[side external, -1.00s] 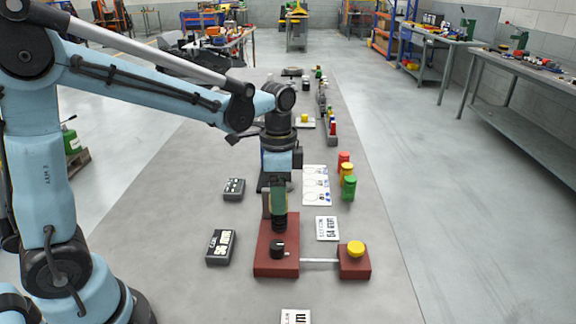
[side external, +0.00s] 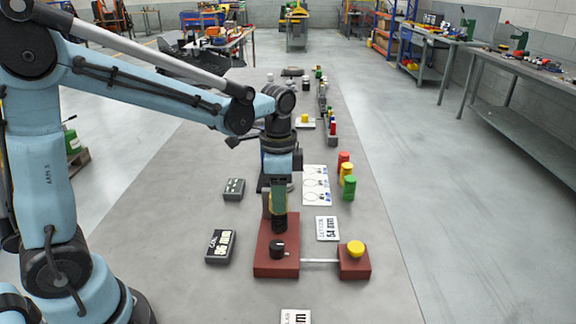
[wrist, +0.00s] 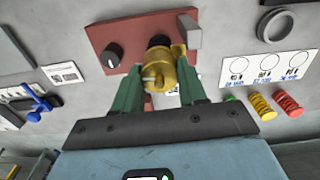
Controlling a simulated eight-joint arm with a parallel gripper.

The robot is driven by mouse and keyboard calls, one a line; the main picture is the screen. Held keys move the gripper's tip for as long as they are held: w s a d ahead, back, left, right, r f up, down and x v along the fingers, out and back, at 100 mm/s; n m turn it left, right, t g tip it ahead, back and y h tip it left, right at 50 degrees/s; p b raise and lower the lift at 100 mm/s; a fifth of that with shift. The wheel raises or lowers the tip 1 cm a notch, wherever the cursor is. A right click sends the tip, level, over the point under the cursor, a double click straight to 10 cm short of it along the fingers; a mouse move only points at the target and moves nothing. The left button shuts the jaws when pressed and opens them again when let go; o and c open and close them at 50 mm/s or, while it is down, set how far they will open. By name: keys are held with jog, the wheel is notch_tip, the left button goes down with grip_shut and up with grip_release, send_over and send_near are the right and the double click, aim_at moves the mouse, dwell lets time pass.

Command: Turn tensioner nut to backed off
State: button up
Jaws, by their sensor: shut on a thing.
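The brass tensioner nut (wrist: 157,76) sits between the two green fingers of my gripper (wrist: 160,88) in the wrist view. The fingers are closed on its sides. The nut stands at a dark round fitting on the red base block (wrist: 100,32). In the side view my gripper (side external: 279,208) points down over the far end of the red base block (side external: 263,262), where the fingers largely hide the nut. A black knob (side external: 277,248) is on the near part of the block, and it also shows in the wrist view (wrist: 111,56).
A rod (side external: 320,261) joins the base to a smaller red block (side external: 354,266) with a yellow cap (side external: 356,247). A dark display box (side external: 220,246) lies to the left. A white card (side external: 327,228) and coloured stacks (side external: 348,187) are to the right.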

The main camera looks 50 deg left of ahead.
jog(key=n, duration=0.9)
jog(key=shift+n, duration=0.3)
jog(key=n, duration=0.4)
jog(key=shift+a, duration=0.1)
jog(key=shift+n, duration=2.7)
jog(key=o, duration=1.1)
jog(key=shift+c, duration=0.2)
